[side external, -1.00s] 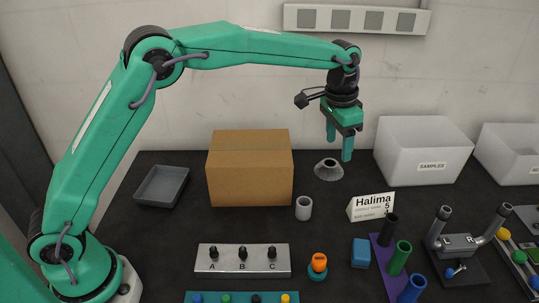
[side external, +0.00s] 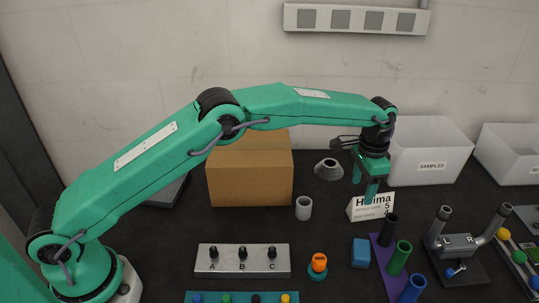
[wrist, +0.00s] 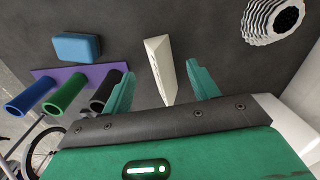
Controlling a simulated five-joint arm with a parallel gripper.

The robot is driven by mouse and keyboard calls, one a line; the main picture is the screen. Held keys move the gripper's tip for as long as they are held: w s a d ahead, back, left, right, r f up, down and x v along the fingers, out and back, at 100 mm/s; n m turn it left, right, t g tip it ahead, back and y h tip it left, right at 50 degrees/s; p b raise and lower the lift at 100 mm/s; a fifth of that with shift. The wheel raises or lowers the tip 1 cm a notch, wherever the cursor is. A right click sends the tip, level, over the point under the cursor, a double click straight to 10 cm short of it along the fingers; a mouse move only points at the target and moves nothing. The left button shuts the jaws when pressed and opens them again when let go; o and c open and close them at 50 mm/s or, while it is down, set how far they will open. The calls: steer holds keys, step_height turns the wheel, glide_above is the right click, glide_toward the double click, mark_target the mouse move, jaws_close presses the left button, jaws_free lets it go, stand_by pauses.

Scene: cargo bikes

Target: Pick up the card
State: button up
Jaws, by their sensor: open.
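The card (side external: 366,211) is a white folded tent card with black print reading "Halima". It stands on the dark table in front of the white bin, and my gripper covers part of its top edge in the side view. In the wrist view the card (wrist: 160,66) shows edge-on between my two fingers. My gripper (side external: 364,190) is open, with its green fingers pointing down just above or around the card; I cannot tell if they touch it. The fingers also show in the wrist view (wrist: 162,84), apart, one on each side of the card.
A white bin labelled SAMPLES (side external: 430,152) stands behind the card. A grey ribbed cone (side external: 329,170) and a grey cup (side external: 304,208) are to its left. A blue block (side external: 361,253) and a purple rack with black, green and blue tubes (side external: 384,268) stand in front.

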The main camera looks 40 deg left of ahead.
mark_target(359, 205)
steer(key=shift+d+f, duration=0.15)
steer(key=shift+f, duration=3.4)
steer(key=c, duration=1.1)
